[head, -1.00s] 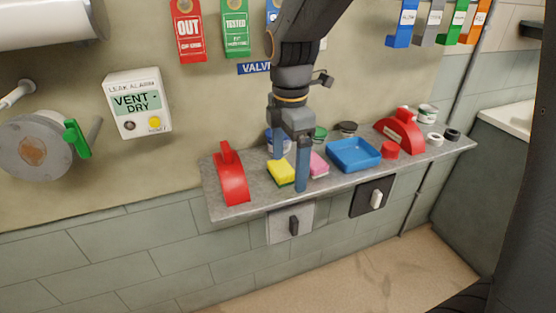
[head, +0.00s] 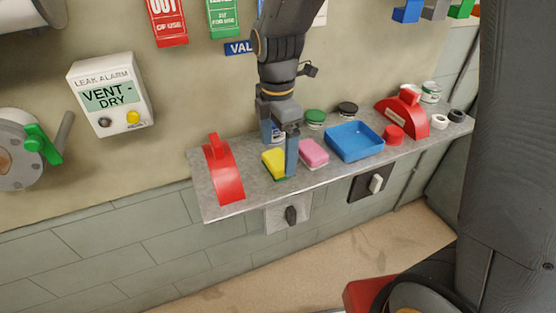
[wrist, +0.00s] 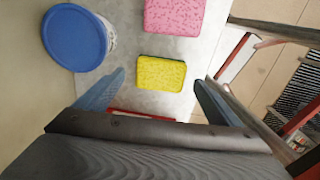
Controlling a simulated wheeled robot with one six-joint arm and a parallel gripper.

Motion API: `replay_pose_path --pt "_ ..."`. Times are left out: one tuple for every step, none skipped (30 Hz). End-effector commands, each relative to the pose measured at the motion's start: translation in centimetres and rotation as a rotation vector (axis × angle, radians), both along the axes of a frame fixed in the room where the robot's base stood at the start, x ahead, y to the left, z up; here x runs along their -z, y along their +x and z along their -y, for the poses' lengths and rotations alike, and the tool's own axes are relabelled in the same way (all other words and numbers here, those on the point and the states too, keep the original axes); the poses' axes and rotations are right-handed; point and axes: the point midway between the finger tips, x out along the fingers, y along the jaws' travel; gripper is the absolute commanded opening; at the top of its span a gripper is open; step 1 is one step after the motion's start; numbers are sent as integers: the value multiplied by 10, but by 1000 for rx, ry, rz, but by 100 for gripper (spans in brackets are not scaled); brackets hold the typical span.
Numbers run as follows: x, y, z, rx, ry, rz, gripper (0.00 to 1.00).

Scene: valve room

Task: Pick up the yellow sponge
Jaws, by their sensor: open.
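The yellow sponge (head: 274,163) lies on the grey shelf (head: 255,195), with a dark green underside showing in the head view. In the wrist view the yellow sponge (wrist: 162,73) lies flat just beyond my fingertips, roughly centred between them. My gripper (head: 280,160) points down over the shelf at the sponge, and one finger hides part of the sponge's right side in the head view. In the wrist view my gripper (wrist: 157,88) is open, its two blue fingers spread wide with nothing between them.
A pink sponge (head: 314,152) lies to the right of the yellow one. A blue-lidded jar (wrist: 75,38) stands close by, near the wall. A red lockout piece (head: 223,170) is at the left, a blue tray (head: 354,141) at the right. Black and green lidded jars stand behind.

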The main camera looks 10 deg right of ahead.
Motion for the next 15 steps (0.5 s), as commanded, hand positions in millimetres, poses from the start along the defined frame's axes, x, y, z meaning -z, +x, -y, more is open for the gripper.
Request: replay_pose_path --pt "5 -3 0 0 -2 -5 88" --pt "9 -3 0 1 -2 -5 88" --pt "14 -2 0 2 -1 -4 88" --pt "17 -2 0 2 -1 -3 88" --pt "20 -2 1 2 -1 -4 88" --pt "23 -2 1 3 -1 -3 88" --pt "25 -2 1 3 -1 -2 88" --pt "26 -1 1 3 0 -1 88" --pt "28 -1 1 4 0 -1 88" --pt "29 -1 1 4 0 -1 88" --pt "29 -1 1 4 0 -1 88" --pt "29 -1 1 4 0 -1 88" --pt "29 -1 1 4 0 -1 88" --pt "29 -1 2 4 0 0 88" --pt "29 -1 2 5 0 0 88"
